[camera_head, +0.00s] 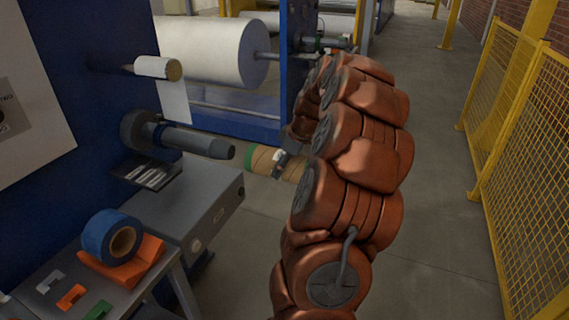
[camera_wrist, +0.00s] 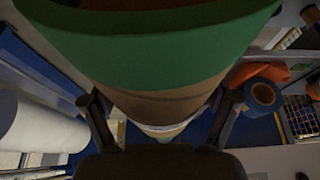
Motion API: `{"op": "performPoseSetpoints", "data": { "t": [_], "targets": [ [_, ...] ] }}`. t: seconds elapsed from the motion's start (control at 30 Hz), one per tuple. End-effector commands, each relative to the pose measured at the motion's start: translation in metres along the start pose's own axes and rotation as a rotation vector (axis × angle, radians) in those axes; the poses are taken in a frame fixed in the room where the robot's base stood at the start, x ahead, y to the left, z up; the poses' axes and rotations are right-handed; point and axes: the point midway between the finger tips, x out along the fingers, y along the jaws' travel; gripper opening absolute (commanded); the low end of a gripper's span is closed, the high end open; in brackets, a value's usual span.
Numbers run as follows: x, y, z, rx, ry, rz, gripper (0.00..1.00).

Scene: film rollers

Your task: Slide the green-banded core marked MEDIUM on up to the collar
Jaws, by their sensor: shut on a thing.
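The green-banded core (camera_head: 263,160) is a brown cardboard tube with a green band at its left end. My gripper (camera_head: 283,160) is shut on it and holds it in the air, roughly level. In the wrist view the core (camera_wrist: 150,50) fills the upper middle, with the gripper's fingers (camera_wrist: 160,122) on both sides. The MEDIUM marking is not readable. The grey shaft (camera_head: 200,144) sticks out of the blue machine, with a wider round collar (camera_head: 138,131) at its base. The core's green end is just right of the shaft's tip, apart from it by a small gap.
Below the shaft is a grey cabinet (camera_head: 215,205). A bench at lower left holds a blue tape roll (camera_head: 93,233) and an orange piece (camera_head: 143,262). A white film roll (camera_head: 205,52) is behind. Yellow fencing (camera_head: 520,150) stands right; the floor between is clear.

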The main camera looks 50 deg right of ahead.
Motion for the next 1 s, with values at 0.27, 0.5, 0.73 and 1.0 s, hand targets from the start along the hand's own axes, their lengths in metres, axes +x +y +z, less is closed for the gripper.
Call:
{"op": "performPoseSetpoints", "data": {
  "t": [0.27,0.5,0.73,1.0],
  "targets": [
    [0.009,-0.001,-0.027,-0.003,-0.003,-0.003,0.38],
    [0.017,-0.002,-0.048,-0.004,-0.002,-0.002,0.38],
    [0.023,-0.002,-0.058,-0.004,-0.001,0.0,0.38],
    [0.025,-0.002,-0.059,-0.004,0.0,-0.001,0.38]
  ]
}}
